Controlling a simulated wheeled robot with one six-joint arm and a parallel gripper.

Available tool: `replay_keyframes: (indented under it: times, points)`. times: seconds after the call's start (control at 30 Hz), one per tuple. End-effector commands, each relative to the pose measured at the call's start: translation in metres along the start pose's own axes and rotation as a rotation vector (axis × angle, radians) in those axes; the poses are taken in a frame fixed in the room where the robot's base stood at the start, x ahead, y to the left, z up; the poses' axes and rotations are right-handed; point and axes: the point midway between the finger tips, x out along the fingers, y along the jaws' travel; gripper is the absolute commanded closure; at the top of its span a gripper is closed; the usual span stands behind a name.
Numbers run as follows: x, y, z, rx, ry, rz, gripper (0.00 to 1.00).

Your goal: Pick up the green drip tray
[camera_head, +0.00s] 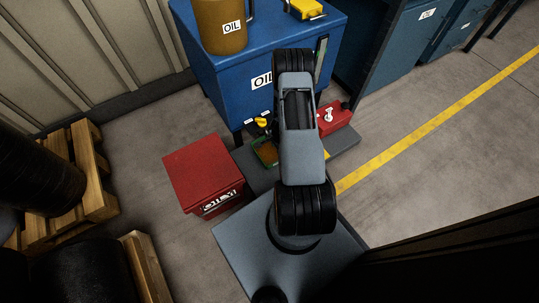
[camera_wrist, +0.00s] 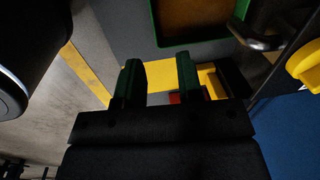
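The green drip tray (camera_head: 262,158) sits on a grey plinth at the foot of the blue oil cabinet, partly hidden by my arm in the head view. It holds something brown. In the wrist view its green rim (camera_wrist: 190,41) shows at the top, cut off by the picture edge. My gripper (camera_wrist: 160,68) is open, with two dark green fingers apart and nothing held between them. A yellow strip shows behind the fingers. The tray lies beyond the fingertips, and the fingers do not appear to touch it. My gripper is hidden behind my arm in the head view.
A yellow-handled tap (camera_wrist: 305,65) with a metal spout is close to the tray's right side in the wrist view. The blue cabinet (camera_head: 224,98) stands behind. A red box (camera_head: 198,168) is left of the plinth (camera_head: 347,142), and a red item (camera_head: 335,117) sits on its right.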

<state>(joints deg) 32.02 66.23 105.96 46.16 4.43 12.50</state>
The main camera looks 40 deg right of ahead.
Motion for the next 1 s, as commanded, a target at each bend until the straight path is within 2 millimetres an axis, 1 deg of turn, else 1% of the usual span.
replay_keyframes:
  times: [0.03, 0.1, 0.3, 0.4, 0.5, 0.6, 0.77, 0.83, 1.0]
  points:
    - [0.013, 0.007, -0.002, 0.020, 0.002, 0.010, 0.66]
    - [0.026, 0.012, -0.003, 0.039, 0.007, 0.016, 0.66]
    - [0.067, 0.017, -0.004, 0.052, 0.009, 0.022, 0.66]
    - [0.083, 0.017, -0.004, 0.051, 0.009, 0.021, 0.66]
    - [0.095, 0.017, -0.005, 0.049, 0.009, 0.021, 0.66]
    - [0.103, 0.016, -0.005, 0.049, 0.009, 0.020, 0.66]
    - [0.109, 0.016, -0.005, 0.049, 0.009, 0.020, 0.66]
    - [0.115, 0.016, -0.005, 0.049, 0.008, 0.021, 0.66]
    - [0.141, 0.015, -0.005, 0.047, 0.009, 0.020, 0.66]
